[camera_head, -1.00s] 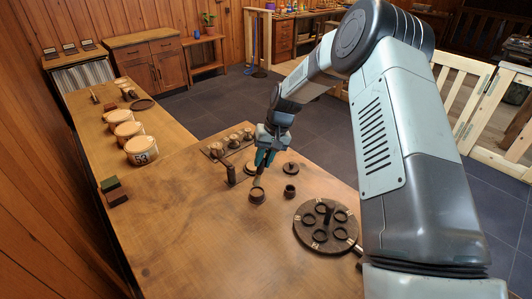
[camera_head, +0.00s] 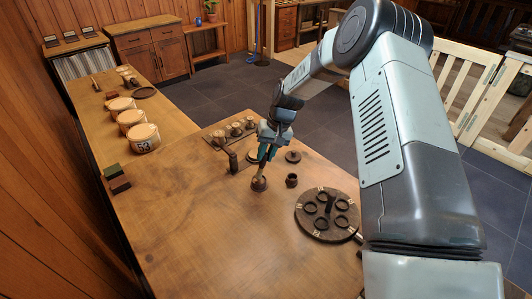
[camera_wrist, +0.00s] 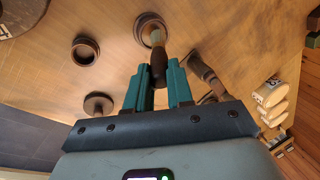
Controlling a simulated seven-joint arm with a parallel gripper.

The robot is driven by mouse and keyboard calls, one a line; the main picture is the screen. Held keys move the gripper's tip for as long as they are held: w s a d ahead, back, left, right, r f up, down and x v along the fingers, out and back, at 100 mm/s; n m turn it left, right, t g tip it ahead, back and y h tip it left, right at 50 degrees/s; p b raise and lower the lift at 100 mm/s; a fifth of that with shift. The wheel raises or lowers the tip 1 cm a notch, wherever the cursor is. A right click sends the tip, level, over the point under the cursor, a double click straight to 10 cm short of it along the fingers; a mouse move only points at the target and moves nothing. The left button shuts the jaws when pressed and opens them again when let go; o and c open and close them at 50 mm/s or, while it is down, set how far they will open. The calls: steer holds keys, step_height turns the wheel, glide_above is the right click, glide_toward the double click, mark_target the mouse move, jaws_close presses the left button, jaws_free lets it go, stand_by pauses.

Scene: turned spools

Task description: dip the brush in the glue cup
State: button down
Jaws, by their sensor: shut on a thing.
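My gripper (camera_head: 265,148) is shut on the brush (camera_wrist: 158,65), which hangs tip down with its dark handle between the teal fingers (camera_wrist: 157,88). The brush also shows in the head view (camera_head: 262,171). Its lower end meets the mouth of a small round brown cup, apparently the glue cup (camera_head: 259,186), on the wooden table. In the wrist view the pale end of the brush overlaps the cup (camera_wrist: 142,25). The tip itself is hidden, so I cannot tell how deep it sits.
A small dark pot (camera_head: 291,180) stands just right of the cup, with a dark disc (camera_head: 293,157) behind it. A round dark plate with several rings (camera_head: 313,226) lies further right. A rack of spools (camera_head: 214,136) stands behind left. The table's front left is clear.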

steer(key=shift+f, duration=0.65)
stand_by(1.4)
steer(key=shift+r, duration=0.1)
steer(key=shift+r, duration=3.5)
